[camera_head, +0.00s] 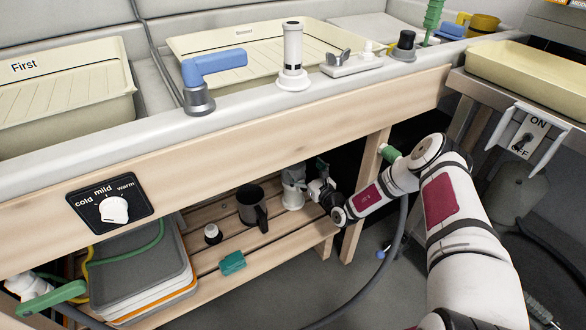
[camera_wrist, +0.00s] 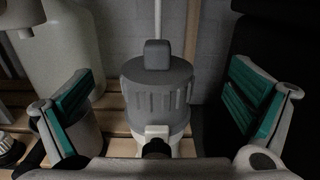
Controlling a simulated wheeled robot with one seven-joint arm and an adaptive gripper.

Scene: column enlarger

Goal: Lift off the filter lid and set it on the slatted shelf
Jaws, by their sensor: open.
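The filter lid (camera_wrist: 157,85) is a ribbed dark grey cap with a square knob on top. It sits on the white filter body (camera_wrist: 178,143), which stands on the slatted shelf. In the head view the grey lid (camera_head: 293,174) and white body (camera_head: 293,199) stand just left of my gripper (camera_head: 320,184). In the wrist view my gripper (camera_wrist: 163,105) is open, with one teal-padded finger on each side of the lid and visible gaps between. The slatted wooden shelf (camera_head: 275,247) runs under the sink. The lower filter body is partly hidden by my gripper.
A dark grey jug (camera_head: 252,207), a small white-capped bottle (camera_head: 212,234) and a teal block (camera_head: 232,263) stand on the shelf left of the filter. Stacked grey trays (camera_head: 140,270) lie farther left. A wooden leg (camera_head: 364,190) and the sink's front board (camera_head: 240,150) bound the space.

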